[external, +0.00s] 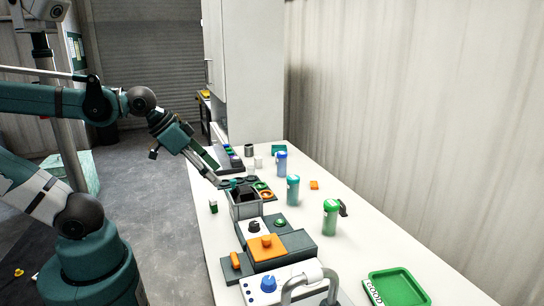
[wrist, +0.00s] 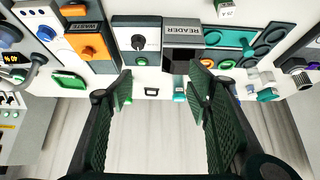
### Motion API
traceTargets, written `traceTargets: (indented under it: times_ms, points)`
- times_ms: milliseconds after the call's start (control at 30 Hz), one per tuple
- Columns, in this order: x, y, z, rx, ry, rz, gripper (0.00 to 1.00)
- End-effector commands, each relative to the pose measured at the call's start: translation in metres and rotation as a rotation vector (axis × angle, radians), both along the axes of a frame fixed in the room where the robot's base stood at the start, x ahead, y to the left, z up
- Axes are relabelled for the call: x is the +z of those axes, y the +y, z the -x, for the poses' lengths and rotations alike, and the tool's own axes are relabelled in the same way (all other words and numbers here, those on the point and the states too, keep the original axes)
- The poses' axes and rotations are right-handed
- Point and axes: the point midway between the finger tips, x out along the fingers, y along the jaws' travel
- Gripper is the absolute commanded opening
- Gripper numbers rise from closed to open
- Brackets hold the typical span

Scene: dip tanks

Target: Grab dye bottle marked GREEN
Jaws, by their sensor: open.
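A green bottle (external: 331,218) stands upright on the white table, right of the grey boxes in the external view. A teal bottle (external: 293,190) and a blue bottle (external: 281,162) stand farther back. Their markings are too small to read. The teal bottle also shows in the wrist view (wrist: 179,90), between the fingers. The left finger may hide part of the green bottle there.
The READER box (wrist: 182,55), a knob box (wrist: 138,42) and the WASTE box (wrist: 91,46) line the table. A green tray (external: 397,288) and a curved metal pipe (external: 310,283) are at the near end. A wall borders the table's right side.

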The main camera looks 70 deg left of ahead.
Motion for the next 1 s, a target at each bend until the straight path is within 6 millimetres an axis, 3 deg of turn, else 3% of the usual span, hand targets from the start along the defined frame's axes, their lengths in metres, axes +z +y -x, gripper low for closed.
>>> traceTargets:
  times_ms: [233,567,1000]
  points:
    - [0.026,0.000,0.000,0.000,0.000,0.000,0.50]
    - [0.039,-0.004,-0.016,0.059,0.029,0.047,0.50]
    - [0.070,-0.015,-0.062,0.224,0.110,0.161,0.50]
